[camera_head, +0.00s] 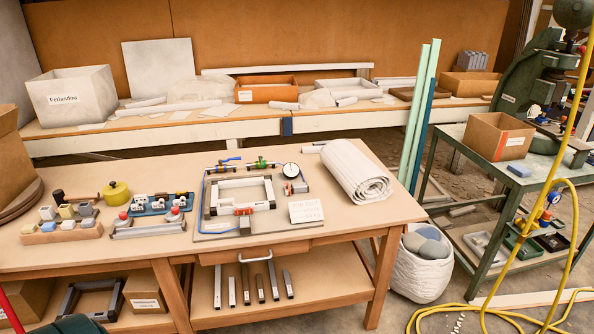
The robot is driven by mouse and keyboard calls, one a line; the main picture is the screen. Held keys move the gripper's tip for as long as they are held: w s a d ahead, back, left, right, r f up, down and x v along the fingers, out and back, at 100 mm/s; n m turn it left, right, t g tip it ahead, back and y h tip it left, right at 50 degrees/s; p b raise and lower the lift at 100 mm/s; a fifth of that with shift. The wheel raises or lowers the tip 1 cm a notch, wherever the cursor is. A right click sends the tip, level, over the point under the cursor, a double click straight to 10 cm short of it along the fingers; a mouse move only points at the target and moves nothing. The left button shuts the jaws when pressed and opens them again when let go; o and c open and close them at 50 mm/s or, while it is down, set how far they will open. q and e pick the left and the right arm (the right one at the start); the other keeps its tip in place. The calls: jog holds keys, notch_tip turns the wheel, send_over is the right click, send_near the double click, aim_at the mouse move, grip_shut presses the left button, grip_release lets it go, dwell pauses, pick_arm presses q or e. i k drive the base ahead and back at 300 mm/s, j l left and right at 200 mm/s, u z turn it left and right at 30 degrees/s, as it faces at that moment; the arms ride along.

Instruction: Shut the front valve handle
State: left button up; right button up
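A flat board (218,238) on the wooden workbench carries a square metal frame (241,196), blue tubing (203,192), brass-and-green valve fittings (261,164) and a round white gauge (291,170). A small blue lever handle (230,160) shows at the board's back edge, lying roughly level. A blue fitting with a red part (548,203) hangs by the yellow hose at the right. Neither of my grippers is in view.
A white sack (421,265) stands right of the bench. Yellow hose (470,307) loops across the floor near the green metal table (487,148).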

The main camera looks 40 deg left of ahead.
aim_at(220, 161)
jog(key=u, duration=1.6)
jog(key=i, duration=1.15)
